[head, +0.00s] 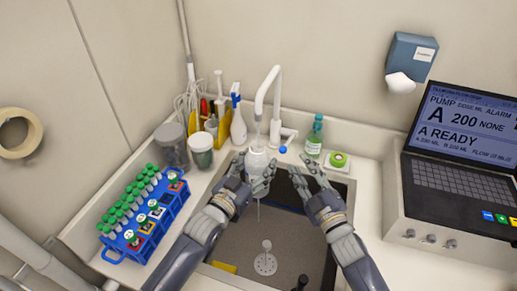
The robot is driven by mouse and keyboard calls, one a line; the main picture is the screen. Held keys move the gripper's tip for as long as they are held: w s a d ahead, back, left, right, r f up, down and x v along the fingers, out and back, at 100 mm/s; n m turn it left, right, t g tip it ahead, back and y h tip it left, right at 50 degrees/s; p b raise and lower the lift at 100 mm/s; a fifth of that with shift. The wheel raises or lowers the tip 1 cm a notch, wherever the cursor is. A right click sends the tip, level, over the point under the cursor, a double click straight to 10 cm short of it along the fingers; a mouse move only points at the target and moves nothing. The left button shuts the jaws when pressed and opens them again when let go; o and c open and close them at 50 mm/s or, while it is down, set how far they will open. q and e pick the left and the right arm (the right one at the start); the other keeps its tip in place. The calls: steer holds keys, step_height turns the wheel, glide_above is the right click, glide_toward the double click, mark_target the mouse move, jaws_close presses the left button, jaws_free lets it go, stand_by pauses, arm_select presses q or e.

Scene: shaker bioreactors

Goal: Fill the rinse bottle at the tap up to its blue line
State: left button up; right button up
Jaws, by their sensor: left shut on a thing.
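The white rinse bottle (257,160) is upright under the spout of the white tap (272,88), over the sink (285,235). My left gripper (252,180) is shut on it, from its left and front. A thin stream shows between spout and bottle, and a thin line also shows below the bottle; I cannot tell whether water enters it. The bottle's blue line and water level cannot be made out. My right gripper (309,176) is to the right of the bottle, apart from it, with its fingers spread and empty.
A blue rack (125,255) of green-capped tubes stands left of the sink. A green-labelled bottle (314,138), tape roll (338,160) and pump console (455,190) are right.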

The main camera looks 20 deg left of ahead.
mark_target(262, 170)
arm_select(q)
steer(key=shift+s+d+r, duration=0.1)
steer(key=shift+s+d, duration=0.05)
steer(key=shift+s, duration=0.4)
steer(key=shift+s+d+r+p, duration=0.15)
steer(key=shift+s+p, duration=0.5)
steer(key=shift+s+d+r+p, duration=0.15)
steer(key=shift+s+p, duration=0.15)
steer(key=shift+s, duration=0.25)
steer(key=shift+s+d+r+p, duration=0.15)
steer(key=shift+s+p, duration=0.15)
steer(key=shift+s, duration=0.2)
steer(key=shift+s+d+p, duration=0.15)
steer(key=shift+s+p, duration=0.15)
steer(key=shift+s, duration=0.25)
steer(key=shift+s+d, duration=0.15)
steer(key=shift+s, duration=0.5)
